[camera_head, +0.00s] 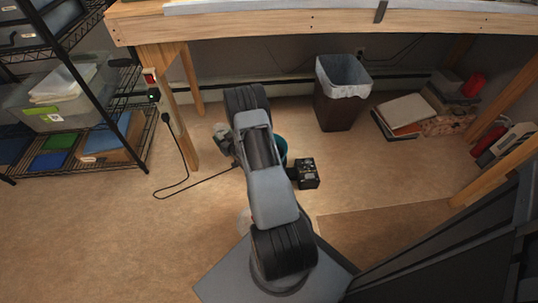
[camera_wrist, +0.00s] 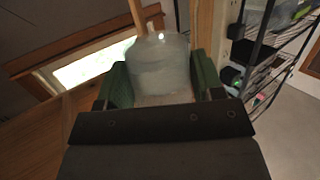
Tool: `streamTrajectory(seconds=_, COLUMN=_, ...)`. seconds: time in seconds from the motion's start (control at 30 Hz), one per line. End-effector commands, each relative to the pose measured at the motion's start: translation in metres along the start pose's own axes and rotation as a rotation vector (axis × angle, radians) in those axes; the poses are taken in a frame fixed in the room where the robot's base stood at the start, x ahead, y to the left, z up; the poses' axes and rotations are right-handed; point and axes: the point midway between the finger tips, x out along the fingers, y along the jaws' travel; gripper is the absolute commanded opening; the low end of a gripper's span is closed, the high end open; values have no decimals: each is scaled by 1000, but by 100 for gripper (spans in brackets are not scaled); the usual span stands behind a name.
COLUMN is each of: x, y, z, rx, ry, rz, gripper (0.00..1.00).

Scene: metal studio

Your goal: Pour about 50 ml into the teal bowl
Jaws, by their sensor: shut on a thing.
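A teal rounded thing, which looks like the teal bowl (camera_head: 281,150), shows at the right edge of my arm in the head view. Most of it is hidden behind the arm. In the wrist view my gripper (camera_wrist: 161,78) has its green-padded fingers on either side of a clear, rounded container (camera_wrist: 158,62) and is shut on it. I cannot tell the level of any liquid in the container. The bowl is not visible in the wrist view. My gripper is mostly hidden by my arm in the head view.
A small black box (camera_head: 307,173) sits right of my arm. A lined bin (camera_head: 337,108), books (camera_head: 408,115) and boxes stand under the wooden workbench (camera_head: 300,27). A wire shelf (camera_head: 95,150) is at left. A black cable (camera_head: 176,187) crosses the floor. Left floor is largely open.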

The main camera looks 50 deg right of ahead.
Motion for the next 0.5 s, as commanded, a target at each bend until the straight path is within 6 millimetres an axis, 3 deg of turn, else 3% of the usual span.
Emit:
streamTrajectory(seconds=0.03, x=3, y=10, z=21, rx=0, ry=2, rz=8, gripper=36)
streamTrajectory(seconds=0.1, x=5, y=20, z=34, rx=2, ry=2, rz=14, gripper=36)
streamTrajectory(seconds=0.5, x=10, y=65, z=84, rx=7, ry=1, rz=39, gripper=36)
